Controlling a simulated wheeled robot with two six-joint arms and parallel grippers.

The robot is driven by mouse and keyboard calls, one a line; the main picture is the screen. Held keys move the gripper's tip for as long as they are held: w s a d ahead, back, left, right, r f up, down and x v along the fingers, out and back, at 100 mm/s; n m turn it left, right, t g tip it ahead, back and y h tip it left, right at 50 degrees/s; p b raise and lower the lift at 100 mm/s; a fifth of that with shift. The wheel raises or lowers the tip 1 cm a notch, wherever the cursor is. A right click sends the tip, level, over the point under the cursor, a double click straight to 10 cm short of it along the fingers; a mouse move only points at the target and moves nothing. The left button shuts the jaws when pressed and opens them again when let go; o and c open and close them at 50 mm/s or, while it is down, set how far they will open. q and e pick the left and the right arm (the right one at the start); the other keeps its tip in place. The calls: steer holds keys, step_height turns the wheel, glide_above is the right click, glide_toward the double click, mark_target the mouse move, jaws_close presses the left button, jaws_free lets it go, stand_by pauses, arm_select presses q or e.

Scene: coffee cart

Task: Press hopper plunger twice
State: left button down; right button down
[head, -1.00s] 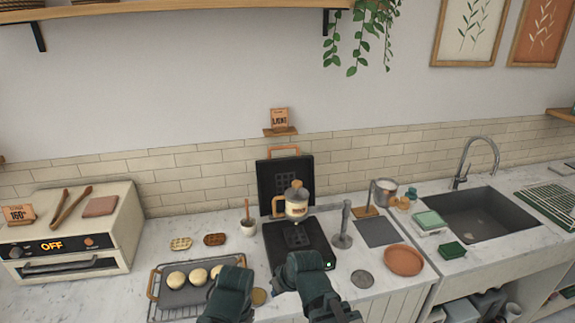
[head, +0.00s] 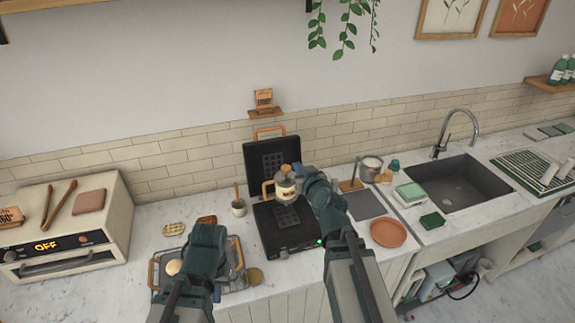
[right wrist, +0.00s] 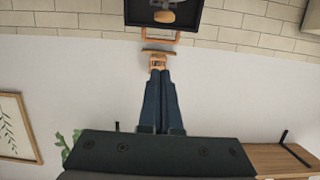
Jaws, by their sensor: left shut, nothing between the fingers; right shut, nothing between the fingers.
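The hopper (head: 286,188), a cream-banded jar with a dark lid, a tan handle and a tan plunger knob (head: 284,169) on top, stands over the open black waffle iron (head: 283,238). My right gripper (head: 309,174) is just right of the hopper, about level with its top; I see no clear contact. In the right wrist view its fingers (right wrist: 160,76) are together and empty, and the tan knob (right wrist: 165,16) shows at the top edge. My left gripper (head: 208,234) is shut over the tray of dough balls and hides part of it.
The tray (head: 237,279) on a rack is at the front left. The toaster oven (head: 68,222) reading OFF is far left. A terracotta plate (head: 388,233), grey mat (head: 364,205), metal pot (head: 371,167) and sink (head: 458,184) are to the right.

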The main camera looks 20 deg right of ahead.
steer(key=b, duration=0.3)
glide_above(286, 170)
step_height(286, 170, down, 3)
steer(key=shift+s+d+f+b, duration=0.15)
steer(key=shift+d+f+b, duration=0.05)
steer(key=shift+f+b, duration=0.3)
steer(key=shift+s+d+f+b, duration=0.15)
steer(key=shift+d+f+b, duration=0.05)
steer(key=shift+f+b, duration=1.05)
